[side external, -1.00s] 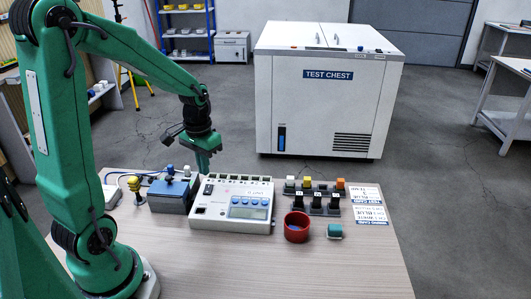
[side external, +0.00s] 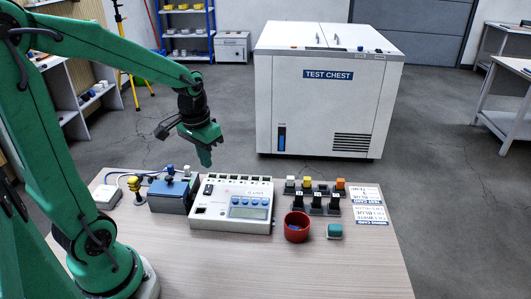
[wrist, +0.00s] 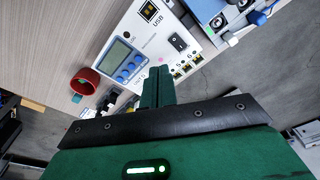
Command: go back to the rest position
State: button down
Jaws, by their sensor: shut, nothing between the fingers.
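My green gripper (side external: 205,158) hangs in the air above and behind the white meter box, its fingers together and empty. In the wrist view the shut fingers (wrist: 160,86) point toward the edge of the meter box. The white meter box (side external: 232,204), with a screen and blue buttons, stands on the table (side external: 300,265); it also shows in the wrist view (wrist: 145,30). Nothing touches my gripper.
A blue-grey box (side external: 172,196) stands left of the meter. The white test chest (side external: 325,110) stands on the floor behind. The table's front is clear.

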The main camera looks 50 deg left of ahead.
jog(key=s+d+r+m+t, duration=0.2)
jog(key=s+d+r+t, duration=0.2)
jog(key=s+d+r, duration=0.3)
jog(key=shift+s+d+r, duration=0.4)
jog(key=shift+d+r, duration=0.4)
jog(key=shift+d, duration=0.5)
